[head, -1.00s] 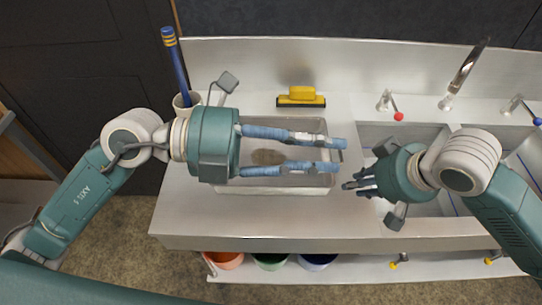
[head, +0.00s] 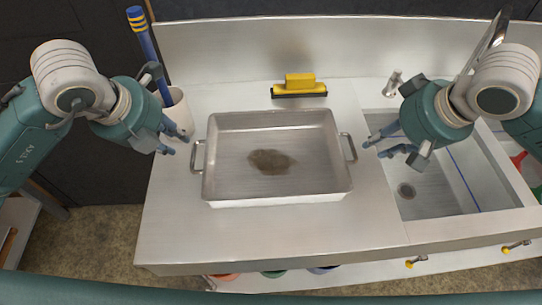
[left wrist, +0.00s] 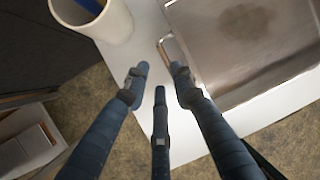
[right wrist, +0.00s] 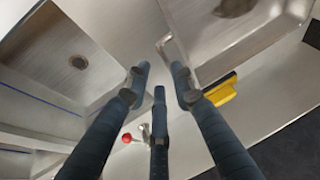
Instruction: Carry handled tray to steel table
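The handled tray (head: 232,190) is a shallow steel pan with a brown stain on its floor. It sits flat on the steel counter (head: 180,225), with a loop handle at its left end (head: 196,156) and its right end (head: 349,148). My left gripper (head: 175,142) is open and empty, just left of the left handle. The left wrist view shows that handle (left wrist: 165,50) just ahead of the fingers (left wrist: 158,75). My right gripper (head: 372,145) is open and empty, just right of the right handle. The right wrist view shows that handle (right wrist: 163,47) ahead of the fingers (right wrist: 158,75).
A white cup (head: 178,112) holding a blue-handled tool stands close behind my left gripper. A yellow squeegee (head: 299,86) lies behind the tray. A sink basin (head: 440,180) lies to the right, under my right gripper. The counter in front of the tray is clear.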

